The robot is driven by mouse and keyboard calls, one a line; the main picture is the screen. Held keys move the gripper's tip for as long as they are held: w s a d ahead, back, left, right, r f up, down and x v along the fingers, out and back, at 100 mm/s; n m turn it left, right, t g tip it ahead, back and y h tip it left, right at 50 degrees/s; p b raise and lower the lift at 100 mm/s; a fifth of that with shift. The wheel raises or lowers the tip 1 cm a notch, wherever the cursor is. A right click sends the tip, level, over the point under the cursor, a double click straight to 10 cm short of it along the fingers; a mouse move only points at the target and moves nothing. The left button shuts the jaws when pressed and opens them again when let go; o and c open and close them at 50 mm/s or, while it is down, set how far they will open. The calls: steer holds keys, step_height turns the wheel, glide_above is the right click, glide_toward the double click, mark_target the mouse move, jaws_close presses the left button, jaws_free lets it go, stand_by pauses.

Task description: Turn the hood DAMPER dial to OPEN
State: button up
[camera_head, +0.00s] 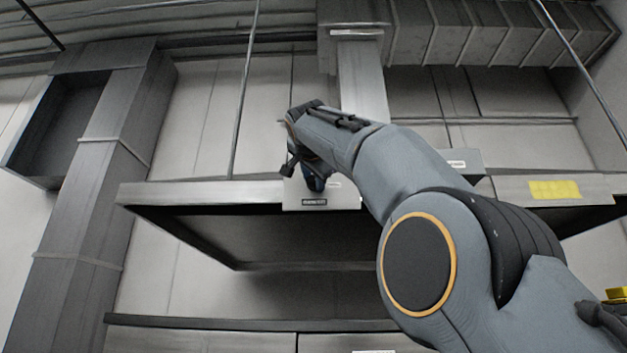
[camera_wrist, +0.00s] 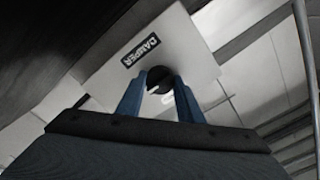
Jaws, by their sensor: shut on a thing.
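The DAMPER dial (camera_wrist: 159,78) is a dark round knob on a pale plate (camera_wrist: 190,45) with a black DAMPER label (camera_wrist: 141,50), seen tilted in the wrist view. My gripper (camera_wrist: 160,82) has its two blue fingers closed on either side of the dial, gripping it. A small white mark shows on the dial, but its setting cannot be read. In the head view the plate (camera_head: 292,197) sits on the hood's front edge, and my gripper (camera_head: 316,184) is at it, with the dial hidden behind the fingers and wrist.
The hood's front rim (camera_head: 200,193) runs across the view, with a dark hollow beneath. A second box (camera_head: 462,160) is partly behind my arm, and a yellow label (camera_head: 555,189) is to the right. A thin rod (camera_head: 243,90) rises left of my wrist.

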steer(key=o, duration=1.1)
steer(key=shift+c, duration=0.2)
steer(key=shift+s, duration=0.1)
steer(key=s+b, duration=0.4)
steer(key=s, duration=0.3)
steer(key=shift+s+a, duration=0.15)
steer(key=shift+s, duration=0.2)
